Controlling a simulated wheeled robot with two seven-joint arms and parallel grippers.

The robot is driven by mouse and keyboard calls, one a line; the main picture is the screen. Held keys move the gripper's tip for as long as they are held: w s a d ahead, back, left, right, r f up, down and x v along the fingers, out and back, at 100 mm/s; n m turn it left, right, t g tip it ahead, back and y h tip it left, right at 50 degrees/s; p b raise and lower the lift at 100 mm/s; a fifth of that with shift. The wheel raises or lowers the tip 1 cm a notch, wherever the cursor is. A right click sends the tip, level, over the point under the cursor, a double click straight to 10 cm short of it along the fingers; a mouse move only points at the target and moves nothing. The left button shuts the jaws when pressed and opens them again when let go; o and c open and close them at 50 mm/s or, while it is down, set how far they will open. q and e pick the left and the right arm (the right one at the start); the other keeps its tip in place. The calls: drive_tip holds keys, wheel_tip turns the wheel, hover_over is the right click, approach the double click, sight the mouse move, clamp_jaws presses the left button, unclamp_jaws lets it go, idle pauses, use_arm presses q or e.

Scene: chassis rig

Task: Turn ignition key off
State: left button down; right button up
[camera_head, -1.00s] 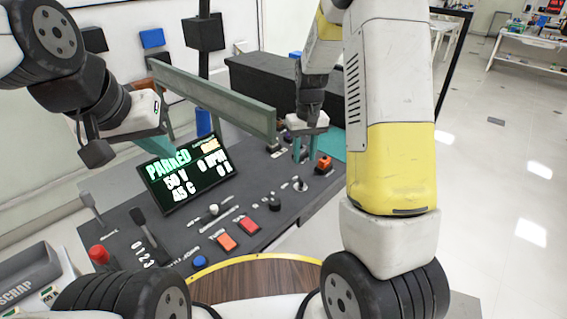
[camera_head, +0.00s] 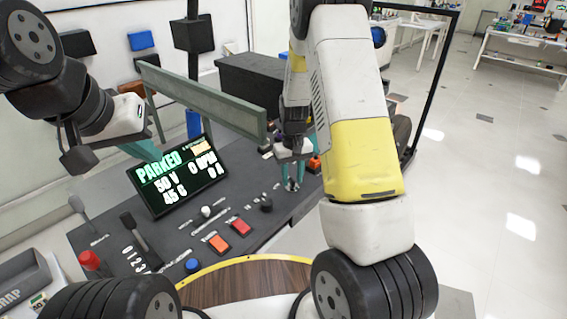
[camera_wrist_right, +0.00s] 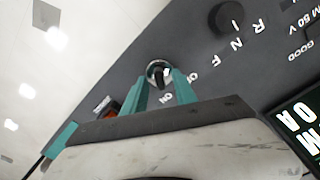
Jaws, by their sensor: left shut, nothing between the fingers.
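The ignition key switch (camera_wrist_right: 158,74) shows in the right wrist view as a dark key in a bright metal ring, with "ON" lettering beside it and a partly covered label above that. My right gripper (camera_wrist_right: 160,80) is open, with one teal finger on each side of the key; I cannot tell whether they touch it. In the head view my right gripper (camera_head: 292,186) points down at the panel's right part and hides the key. My left gripper (camera_head: 152,152) is shut and empty, beside the upper left edge of the display.
The console panel (camera_head: 185,235) carries a display (camera_head: 178,178) reading PARKED, a black selector knob (camera_head: 266,203), orange (camera_head: 215,242) and red (camera_head: 241,227) buttons, a blue button (camera_head: 193,266) and levers. A grey-green bar (camera_head: 205,100) stands behind. An orange part (camera_wrist_right: 110,108) sits near the right gripper.

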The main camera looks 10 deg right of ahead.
drive_tip(key=shift+c, duration=0.4)
clamp_jaws()
drive_tip(key=shift+n, duration=0.4)
drive_tip(key=n, duration=0.5)
drive_tip(key=shift+n, duration=0.3)
drive_tip(key=n, duration=0.5)
drive_tip(key=shift+n, duration=0.4)
drive_tip(key=shift+o, duration=0.4)
unclamp_jaws()
